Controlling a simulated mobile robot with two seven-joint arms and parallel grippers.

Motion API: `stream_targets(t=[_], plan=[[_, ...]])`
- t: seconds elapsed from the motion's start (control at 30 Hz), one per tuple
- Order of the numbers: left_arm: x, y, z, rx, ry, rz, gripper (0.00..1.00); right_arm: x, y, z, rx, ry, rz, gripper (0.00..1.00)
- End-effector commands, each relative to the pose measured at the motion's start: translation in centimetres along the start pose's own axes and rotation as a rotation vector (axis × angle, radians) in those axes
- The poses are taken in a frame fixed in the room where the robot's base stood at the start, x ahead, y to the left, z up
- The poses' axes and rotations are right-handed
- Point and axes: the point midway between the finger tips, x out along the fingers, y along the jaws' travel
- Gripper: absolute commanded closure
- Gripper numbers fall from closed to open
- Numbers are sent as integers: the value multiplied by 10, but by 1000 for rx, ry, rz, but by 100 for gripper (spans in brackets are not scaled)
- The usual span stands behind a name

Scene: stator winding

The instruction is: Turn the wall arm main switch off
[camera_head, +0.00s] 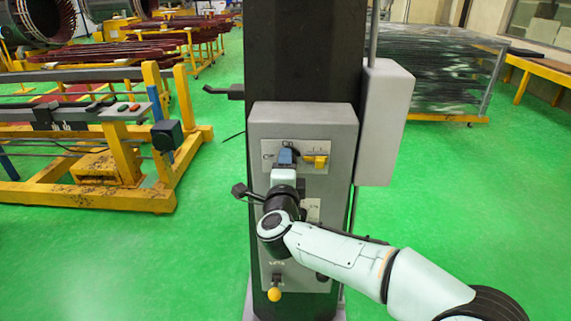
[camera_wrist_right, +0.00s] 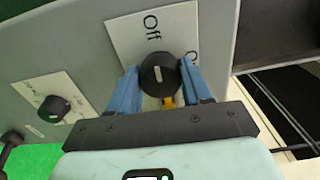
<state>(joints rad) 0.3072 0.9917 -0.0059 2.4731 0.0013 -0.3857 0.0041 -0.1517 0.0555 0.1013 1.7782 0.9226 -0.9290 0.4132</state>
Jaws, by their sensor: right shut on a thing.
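The grey control box (camera_head: 335,116) is fixed to a dark column. At its upper left, my right gripper (camera_head: 287,156) has its blue fingers at a label plate. In the right wrist view, the gripper (camera_wrist_right: 162,84) is shut on a black rotary knob (camera_wrist_right: 159,73), with one finger on each side. The knob's white mark points up toward the printed "Off" on the white label plate (camera_wrist_right: 126,33). A second word on the right is partly hidden by a finger. My left gripper is not in view.
A yellow switch (camera_head: 317,161) sits right of the gripped knob. A second black knob (camera_wrist_right: 54,108) shows in the right wrist view. A yellow-tipped lever (camera_head: 274,294) is low on the box. A grey side box (camera_head: 386,125) stands right; green floor lies around.

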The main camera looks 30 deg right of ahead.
Motion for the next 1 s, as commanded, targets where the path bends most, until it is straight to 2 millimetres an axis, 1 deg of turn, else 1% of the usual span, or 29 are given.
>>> stream_targets(t=[0.03,0.57,0.6,0.67,1.0], plan=[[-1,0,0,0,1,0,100,0,-4,0,-9,-1,-9,82],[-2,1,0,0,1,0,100,0,-4,0,-33,-1,-9,82],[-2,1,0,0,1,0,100,0,-4,0,-33,-1,-9,45],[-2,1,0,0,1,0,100,0,-4,0,-33,0,-9,26],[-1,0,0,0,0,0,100,-2,-1,0,-32,-1,-3,26]])
